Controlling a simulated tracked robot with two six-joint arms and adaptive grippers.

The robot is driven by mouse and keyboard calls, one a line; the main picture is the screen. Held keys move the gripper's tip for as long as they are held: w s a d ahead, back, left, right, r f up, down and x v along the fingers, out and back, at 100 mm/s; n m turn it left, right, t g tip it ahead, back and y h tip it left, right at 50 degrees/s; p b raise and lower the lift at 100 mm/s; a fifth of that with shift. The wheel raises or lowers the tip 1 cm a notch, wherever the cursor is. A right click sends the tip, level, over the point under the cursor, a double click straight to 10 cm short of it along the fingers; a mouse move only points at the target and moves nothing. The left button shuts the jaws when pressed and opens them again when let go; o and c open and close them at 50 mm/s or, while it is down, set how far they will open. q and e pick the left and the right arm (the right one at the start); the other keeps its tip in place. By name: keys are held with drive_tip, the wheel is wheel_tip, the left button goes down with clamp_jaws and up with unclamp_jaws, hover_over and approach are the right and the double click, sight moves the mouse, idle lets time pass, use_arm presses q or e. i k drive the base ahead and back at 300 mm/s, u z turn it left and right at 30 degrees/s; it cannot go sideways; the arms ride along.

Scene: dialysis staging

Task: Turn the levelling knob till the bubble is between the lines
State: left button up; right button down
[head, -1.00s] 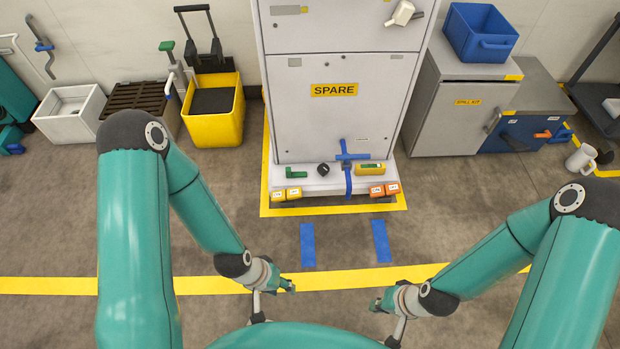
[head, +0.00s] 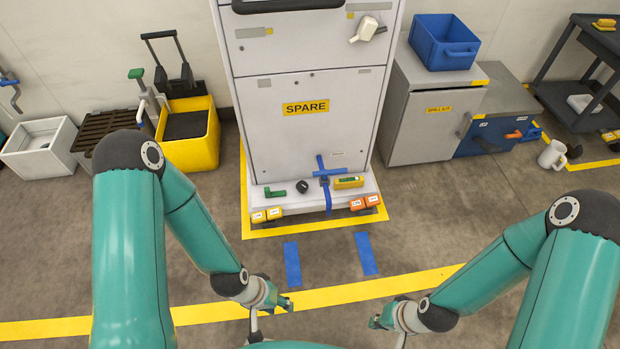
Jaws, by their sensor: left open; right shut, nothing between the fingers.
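The white SPARE machine (head: 310,135) stands ahead, with a low base shelf at its foot. A black round knob (head: 303,187) sits on that shelf, between a green handle (head: 275,192) and a blue cross-shaped piece (head: 324,171). A yellow level with a green window (head: 348,182) lies to the right of the blue piece; its bubble and lines are too small to make out. My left gripper (head: 272,312) is open and empty over the floor, well short of the machine. My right gripper (head: 388,318) is shut and empty, also far from the knob.
Yellow blocks (head: 267,214) and orange blocks (head: 365,202) sit at the machine's foot. Two blue floor strips (head: 292,264) lie before it on clear floor. A yellow bin (head: 188,135) stands left; a grey SPILL KIT cabinet (head: 432,120) stands close on the right.

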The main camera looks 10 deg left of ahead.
sight(301, 186)
drive_tip(key=u, duration=0.05)
drive_tip(key=i, duration=1.25)
